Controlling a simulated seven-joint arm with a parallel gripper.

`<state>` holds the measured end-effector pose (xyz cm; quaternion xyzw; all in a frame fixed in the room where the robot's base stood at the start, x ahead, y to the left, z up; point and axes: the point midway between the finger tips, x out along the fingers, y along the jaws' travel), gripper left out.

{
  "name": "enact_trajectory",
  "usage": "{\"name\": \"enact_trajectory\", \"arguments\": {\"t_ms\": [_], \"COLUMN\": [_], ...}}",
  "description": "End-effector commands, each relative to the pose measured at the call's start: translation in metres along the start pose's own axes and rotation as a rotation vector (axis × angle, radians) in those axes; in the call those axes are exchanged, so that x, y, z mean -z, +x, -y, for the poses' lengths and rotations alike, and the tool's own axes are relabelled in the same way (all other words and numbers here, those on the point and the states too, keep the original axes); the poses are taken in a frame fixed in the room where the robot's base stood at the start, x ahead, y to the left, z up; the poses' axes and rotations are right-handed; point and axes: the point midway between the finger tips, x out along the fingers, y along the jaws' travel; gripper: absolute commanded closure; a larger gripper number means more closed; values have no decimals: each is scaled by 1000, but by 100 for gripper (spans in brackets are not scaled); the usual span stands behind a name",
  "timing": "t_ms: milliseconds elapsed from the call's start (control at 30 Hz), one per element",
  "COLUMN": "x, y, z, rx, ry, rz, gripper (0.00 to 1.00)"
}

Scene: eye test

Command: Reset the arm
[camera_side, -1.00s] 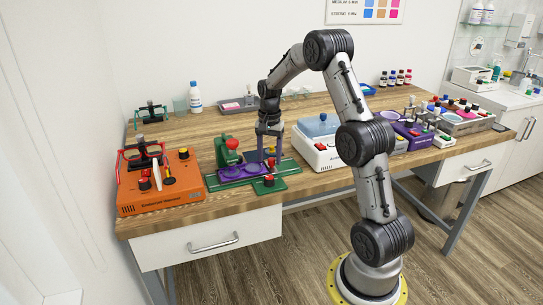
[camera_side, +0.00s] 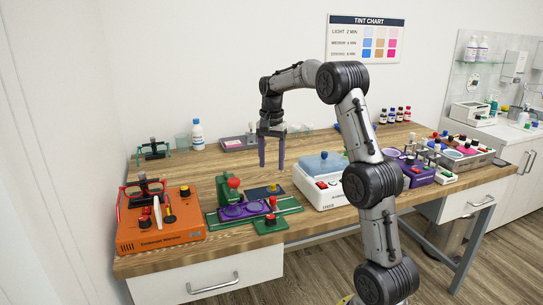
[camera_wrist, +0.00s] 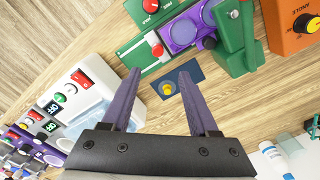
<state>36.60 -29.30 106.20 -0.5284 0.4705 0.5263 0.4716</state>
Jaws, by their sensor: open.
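My gripper (camera_side: 271,165) hangs above the bench, its two purple fingers pointing down, apart and with nothing between them. In the wrist view the open fingers (camera_wrist: 159,75) show the same empty gap. Below them is a green fixture (camera_side: 288,207) with a purple two-ring lens holder (camera_side: 243,210), a red-knobbed clamp (camera_side: 233,183) and a small dark blue plate with a yellow knob (camera_side: 272,188). The blue plate also shows in the wrist view (camera_wrist: 190,92), beyond the fingertips. The fingers appear clear of the fixture.
An orange machine (camera_side: 160,237) holding glasses stands left. A white bath with a blue lid (camera_side: 322,164) stands right of the fixture. Bottles (camera_side: 197,134) and a grey tray (camera_side: 236,145) lie behind. The air around my gripper looks free.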

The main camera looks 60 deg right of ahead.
Motion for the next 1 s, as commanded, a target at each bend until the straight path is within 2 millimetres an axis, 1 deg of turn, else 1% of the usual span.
{"name": "enact_trajectory", "arguments": {"t_ms": [33,100,200,633,700,733,767,867,900,967,1000], "x": [0,0,0,0,-3,-7,-11,-36,-53,-80,-99], "y": [-6,-12,-17,-18,-18,-21,-26,-57,-70,-88,-98], "z": [0,0,0,0,3,6,9,20,21,19,15], "rx": [1,0,1,0,0,5,13,60,76,102,121], "ry": [0,0,0,0,-10,-18,-29,-86,-115,-162,-198], "rz": [-1,0,-1,1,0,-4,-12,-55,-67,-86,-99], "gripper": [40,40,40,40,40,40,40,40,40,40,40]}}
